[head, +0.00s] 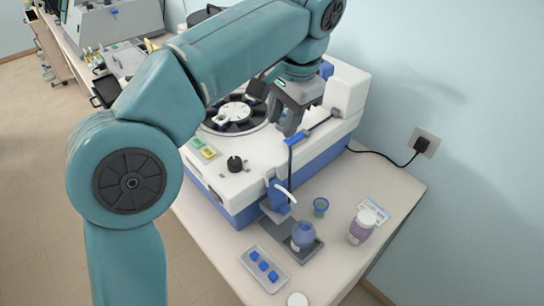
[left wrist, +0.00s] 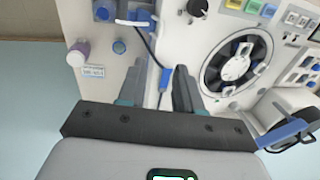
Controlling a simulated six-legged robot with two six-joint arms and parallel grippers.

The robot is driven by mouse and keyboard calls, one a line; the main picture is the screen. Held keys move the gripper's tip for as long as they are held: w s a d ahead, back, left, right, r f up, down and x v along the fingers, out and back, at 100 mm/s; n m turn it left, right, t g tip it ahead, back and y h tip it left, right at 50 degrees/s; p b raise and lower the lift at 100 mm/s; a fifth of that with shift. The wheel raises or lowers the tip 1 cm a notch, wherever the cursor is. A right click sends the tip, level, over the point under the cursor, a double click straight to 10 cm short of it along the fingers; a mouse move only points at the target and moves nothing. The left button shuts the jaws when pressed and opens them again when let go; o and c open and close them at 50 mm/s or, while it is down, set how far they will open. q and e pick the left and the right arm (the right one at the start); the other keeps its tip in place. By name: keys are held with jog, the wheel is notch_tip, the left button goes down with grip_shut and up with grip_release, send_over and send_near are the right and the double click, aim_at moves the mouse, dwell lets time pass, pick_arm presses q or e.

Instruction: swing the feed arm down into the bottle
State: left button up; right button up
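My left gripper (head: 287,128) points down over the front right of the white and blue staining machine (head: 262,150). In the left wrist view its two fingers (left wrist: 158,95) are apart. A blue grip (head: 293,140) on a dark rod is just below the fingertips; in the left wrist view this grip (left wrist: 166,77) lies between the fingers, contact unclear. A thin dark line runs from it to a blue bracket (head: 278,197) with a curved white tube (head: 286,191). The blue bottle (head: 302,236) stands upright below, in a grey tray (head: 280,232). My right gripper is not in view.
A tray of blue blocks (head: 263,268) and a white disc (head: 297,300) are near the table's front edge. A wall socket (head: 423,144) is at right.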

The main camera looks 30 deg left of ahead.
pick_arm(q)
jog(key=shift+d+r, duration=0.25)
jog(key=shift+r, duration=0.75)
jog(key=shift+d, duration=0.1)
